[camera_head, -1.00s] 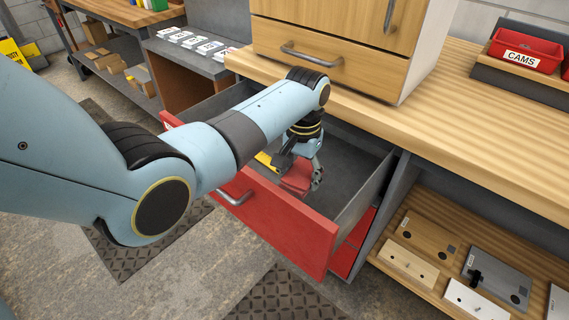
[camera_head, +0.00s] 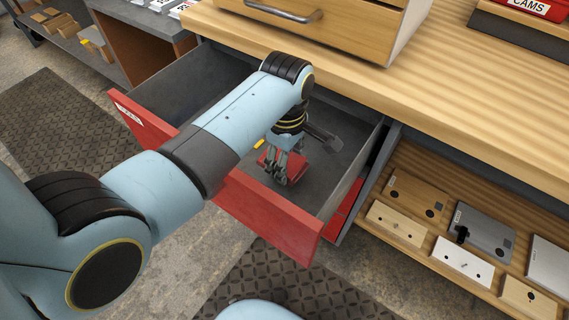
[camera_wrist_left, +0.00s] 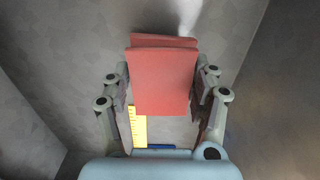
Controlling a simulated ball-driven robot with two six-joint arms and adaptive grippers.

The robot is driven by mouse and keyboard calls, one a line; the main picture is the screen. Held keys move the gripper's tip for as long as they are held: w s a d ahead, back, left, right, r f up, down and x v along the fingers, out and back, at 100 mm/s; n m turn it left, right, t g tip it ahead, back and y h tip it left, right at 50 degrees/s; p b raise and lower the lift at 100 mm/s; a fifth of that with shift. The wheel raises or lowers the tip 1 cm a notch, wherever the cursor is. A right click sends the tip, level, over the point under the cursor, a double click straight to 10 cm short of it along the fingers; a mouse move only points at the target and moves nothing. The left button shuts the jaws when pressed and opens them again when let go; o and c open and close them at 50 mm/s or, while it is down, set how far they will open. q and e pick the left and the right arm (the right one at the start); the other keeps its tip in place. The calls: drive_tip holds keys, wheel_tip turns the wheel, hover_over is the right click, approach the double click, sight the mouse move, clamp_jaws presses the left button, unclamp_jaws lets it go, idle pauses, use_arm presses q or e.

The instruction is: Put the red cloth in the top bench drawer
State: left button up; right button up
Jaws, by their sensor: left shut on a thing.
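The red cloth (camera_head: 298,166) is a folded block inside the open drawer. It also shows in the left wrist view (camera_wrist_left: 163,82), between the two fingers of my left gripper (camera_head: 279,175). That gripper (camera_wrist_left: 163,72) is shut on the cloth and points down into the drawer. I cannot tell whether the cloth touches the drawer floor. The top bench drawer (camera_head: 262,215) has a red front and grey inner walls, and is pulled out below the bench top. My right gripper is not in view.
A yellow ruler-like strip (camera_wrist_left: 139,127) and a dark grey tool (camera_head: 325,139) lie in the drawer. The wooden bench top (camera_head: 430,95) overhangs its back. A wooden cabinet stands above. A shelf with several plates (camera_head: 398,222) is at the right.

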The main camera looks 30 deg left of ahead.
use_arm(q)
wheel_tip(320, 180, down, 4)
drive_tip(key=shift+r+b, duration=0.15)
drive_tip(key=shift+b, duration=0.35)
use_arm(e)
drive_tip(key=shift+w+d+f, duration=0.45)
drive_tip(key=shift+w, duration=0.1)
use_arm(q)
drive_tip(key=shift+f, duration=0.25)
drive_tip(key=o, duration=1.2)
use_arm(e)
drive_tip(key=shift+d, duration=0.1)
use_arm(q)
wheel_tip(320, 180, up, 12)
drive_tip(key=p, duration=0.3)
drive_tip(key=shift+s+r, duration=0.1)
drive_tip(key=shift+r, duration=0.15)
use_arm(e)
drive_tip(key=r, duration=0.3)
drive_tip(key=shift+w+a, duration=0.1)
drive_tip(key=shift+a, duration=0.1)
